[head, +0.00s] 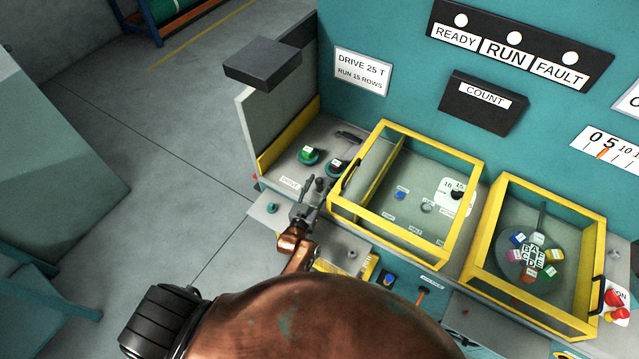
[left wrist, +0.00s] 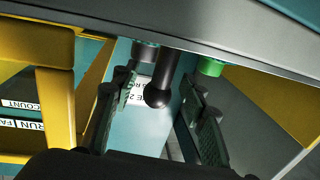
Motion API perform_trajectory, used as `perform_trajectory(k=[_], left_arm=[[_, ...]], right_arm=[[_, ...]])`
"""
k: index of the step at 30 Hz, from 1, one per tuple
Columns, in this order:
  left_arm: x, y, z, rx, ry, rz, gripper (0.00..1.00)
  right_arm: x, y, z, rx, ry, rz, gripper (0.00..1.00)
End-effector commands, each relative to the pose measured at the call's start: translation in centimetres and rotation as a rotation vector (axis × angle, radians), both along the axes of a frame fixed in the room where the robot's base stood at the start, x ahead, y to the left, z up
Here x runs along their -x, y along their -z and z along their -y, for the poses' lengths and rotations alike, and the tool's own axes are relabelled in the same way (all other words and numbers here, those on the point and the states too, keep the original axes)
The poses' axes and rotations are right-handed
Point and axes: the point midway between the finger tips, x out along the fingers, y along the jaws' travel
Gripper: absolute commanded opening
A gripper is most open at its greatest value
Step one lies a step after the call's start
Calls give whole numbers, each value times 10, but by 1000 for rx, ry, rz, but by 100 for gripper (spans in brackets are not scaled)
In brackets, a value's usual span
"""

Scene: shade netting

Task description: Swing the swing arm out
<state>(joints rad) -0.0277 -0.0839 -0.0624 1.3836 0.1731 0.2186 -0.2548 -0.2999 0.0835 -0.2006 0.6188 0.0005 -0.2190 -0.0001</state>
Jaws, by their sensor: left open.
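My left gripper (head: 309,190) is open at the left end of the machine's console, left of the near yellow-framed guard. In the left wrist view its two dark fingers (left wrist: 160,112) stand apart on either side of a black ball-ended handle (left wrist: 158,96). The handle lies between the fingers, with gaps at both sides. I cannot tell for certain whether this handle belongs to the swing arm. In the head view my gripper hides most of that spot. My right gripper is in neither view.
A yellow-framed guard (head: 408,232) is close on the right, another (head: 530,262) further right. A dark box (head: 262,63) overhangs at the upper left. The floor (head: 170,170) at left is clear.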

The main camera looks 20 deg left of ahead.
Motion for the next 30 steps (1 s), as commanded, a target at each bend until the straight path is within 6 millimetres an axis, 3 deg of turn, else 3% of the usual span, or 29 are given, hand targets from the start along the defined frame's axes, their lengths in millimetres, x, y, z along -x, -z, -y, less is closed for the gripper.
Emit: perform_trajectory(k=[15, 21, 30], left_arm=[[95, 1, -1, 0, 0, -2, 40], [113, 0, -2, -1, 0, 0, 40], [116, 0, -1, 0, 0, 2, 40]], right_arm=[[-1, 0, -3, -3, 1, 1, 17], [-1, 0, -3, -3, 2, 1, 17], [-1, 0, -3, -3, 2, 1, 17]])
